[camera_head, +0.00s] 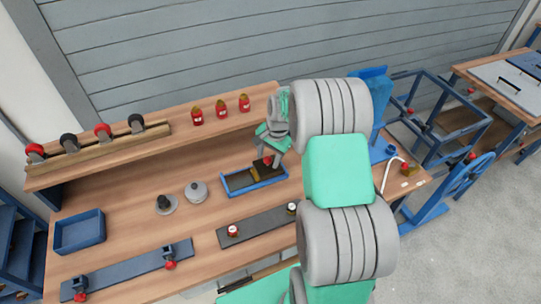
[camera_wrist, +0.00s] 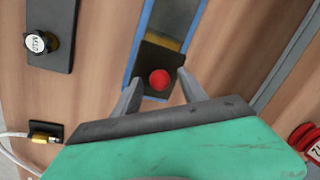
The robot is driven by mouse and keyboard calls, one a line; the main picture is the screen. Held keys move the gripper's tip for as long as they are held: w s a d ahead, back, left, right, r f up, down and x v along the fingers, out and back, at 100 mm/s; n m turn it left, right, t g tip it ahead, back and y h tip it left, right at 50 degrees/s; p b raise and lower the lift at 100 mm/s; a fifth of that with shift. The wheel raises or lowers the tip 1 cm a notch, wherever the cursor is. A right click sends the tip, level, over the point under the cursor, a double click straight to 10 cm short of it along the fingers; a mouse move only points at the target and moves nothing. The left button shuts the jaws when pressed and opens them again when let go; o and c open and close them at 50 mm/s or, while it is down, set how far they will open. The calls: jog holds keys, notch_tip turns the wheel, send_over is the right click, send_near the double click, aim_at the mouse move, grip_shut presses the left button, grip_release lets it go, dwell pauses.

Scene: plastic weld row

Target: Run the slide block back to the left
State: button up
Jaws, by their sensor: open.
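The slide block (camera_head: 263,169) is a dark block in a blue-railed track (camera_head: 238,190), at the track's right part in the head view. In the wrist view the dark block (camera_wrist: 151,60) carries a round red knob (camera_wrist: 160,79), and a brass-coloured strip (camera_wrist: 166,38) lies beyond it between the blue rails. My gripper (camera_wrist: 160,90) is open, with one finger on each side of the knob and a visible gap to both. In the head view my gripper comes down over the block and partly hides it; the height of the fingertips is hard to tell.
A dark plate with labelled knobs (camera_head: 262,226) lies in front of the track. Grey round pieces (camera_head: 196,192) stand to its left, and a blue tray (camera_head: 80,232) is at far left. A raised shelf with red containers (camera_head: 221,109) runs behind.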

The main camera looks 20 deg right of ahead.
jog(key=shift+c, duration=0.5)
grip_shut()
dwell(0.8)
